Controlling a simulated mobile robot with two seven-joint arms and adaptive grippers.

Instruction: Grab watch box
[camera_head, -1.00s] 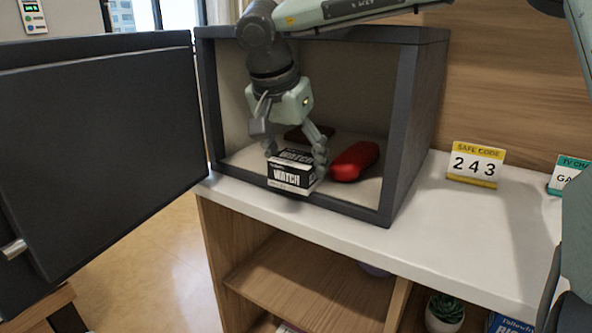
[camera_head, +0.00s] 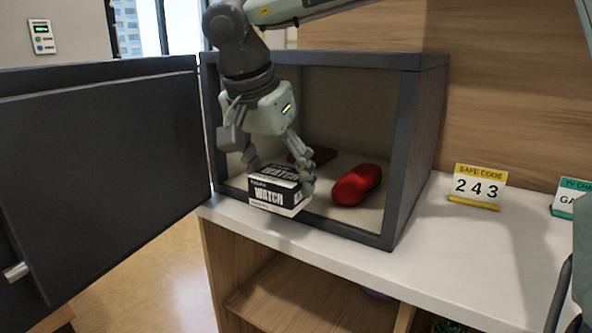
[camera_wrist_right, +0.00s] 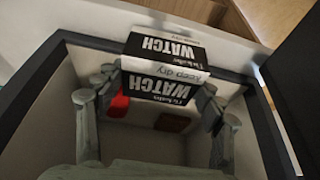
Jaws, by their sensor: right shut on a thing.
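The watch box (camera_head: 274,191) is a small black and white carton marked WATCH, at the front opening of the dark safe (camera_head: 423,125). My right gripper (camera_head: 281,176) is shut on the watch box, with its fingers on either side of it. In the right wrist view the box (camera_wrist_right: 163,68) shows between the fingertips, over the front edge of the safe. My left gripper is not in view.
A red case (camera_head: 357,184) and a dark flat item (camera_head: 303,157) lie inside the safe. The safe door (camera_head: 100,170) stands open at left. A sign (camera_head: 477,187) reading SAFE CODE 243 stands on the white top (camera_head: 430,245), right of the safe.

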